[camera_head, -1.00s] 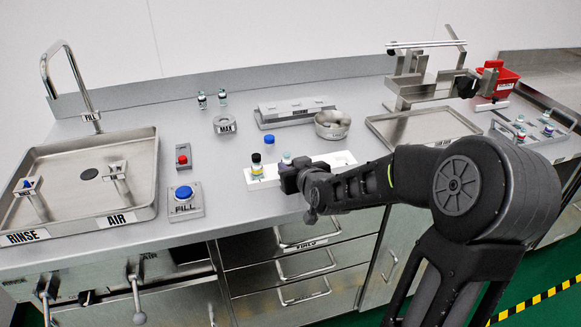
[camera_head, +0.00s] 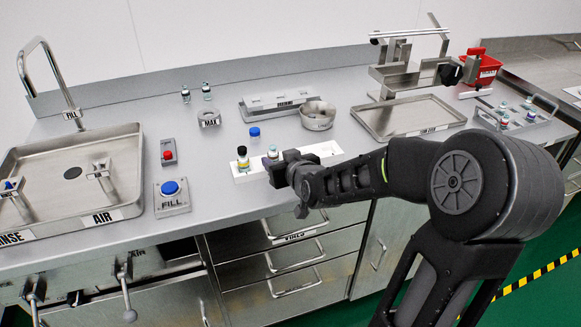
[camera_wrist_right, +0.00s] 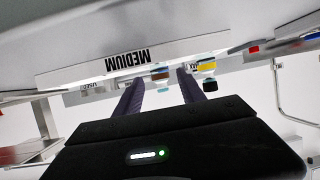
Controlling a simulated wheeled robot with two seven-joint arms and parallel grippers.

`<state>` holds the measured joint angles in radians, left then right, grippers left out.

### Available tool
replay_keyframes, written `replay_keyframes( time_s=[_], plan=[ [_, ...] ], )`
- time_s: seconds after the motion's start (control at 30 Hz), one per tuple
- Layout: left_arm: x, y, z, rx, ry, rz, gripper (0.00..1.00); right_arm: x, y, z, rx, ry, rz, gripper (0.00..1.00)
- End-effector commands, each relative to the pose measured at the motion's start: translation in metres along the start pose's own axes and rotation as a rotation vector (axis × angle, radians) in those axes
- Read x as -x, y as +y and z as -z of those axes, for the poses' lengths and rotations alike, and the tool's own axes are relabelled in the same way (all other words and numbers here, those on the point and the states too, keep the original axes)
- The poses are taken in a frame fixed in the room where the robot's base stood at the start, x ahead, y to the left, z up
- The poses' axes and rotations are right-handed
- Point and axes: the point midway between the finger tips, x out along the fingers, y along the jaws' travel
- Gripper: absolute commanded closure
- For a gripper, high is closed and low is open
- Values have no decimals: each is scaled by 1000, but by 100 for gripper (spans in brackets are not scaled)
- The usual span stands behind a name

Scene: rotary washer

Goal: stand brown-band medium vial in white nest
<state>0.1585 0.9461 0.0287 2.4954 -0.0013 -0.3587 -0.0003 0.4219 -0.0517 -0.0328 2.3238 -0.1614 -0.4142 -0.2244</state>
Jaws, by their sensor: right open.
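The white nest (camera_head: 325,150) is a long block on the counter; in the right wrist view its side (camera_wrist_right: 80,70) reads MEDIUM upside down. The brown-band vial (camera_wrist_right: 160,76) has a teal cap and appears upright at the nest; it also shows in the head view (camera_head: 272,153). A yellow-band vial with a black cap (camera_head: 243,158) stands at the nest's left end, and shows in the wrist view (camera_wrist_right: 206,68). My right gripper (camera_head: 276,164) is open, its fingers on either side of the brown-band vial in the wrist view; contact cannot be told. My left gripper is not in view.
A blue-capped item (camera_head: 254,132) and a steel bowl (camera_head: 318,116) lie behind the nest. A steel tray (camera_head: 410,115) and vial rack (camera_head: 515,118) are to the right.

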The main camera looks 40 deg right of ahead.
Motion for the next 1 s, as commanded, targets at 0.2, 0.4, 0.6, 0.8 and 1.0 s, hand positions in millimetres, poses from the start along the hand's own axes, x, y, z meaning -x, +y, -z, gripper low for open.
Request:
replay_keyframes(
  time_s=[0.2,0.4,0.6,0.8,1.0],
  plan=[
    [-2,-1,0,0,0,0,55,43,1,1,0,4,-2,53],
    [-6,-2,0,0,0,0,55,78,0,0,0,5,-1,53],
    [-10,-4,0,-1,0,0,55,97,0,0,0,2,-1,53],
    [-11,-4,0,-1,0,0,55,101,0,-1,0,-1,0,53],
    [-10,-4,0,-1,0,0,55,101,0,0,0,-1,0,53]
  ],
)
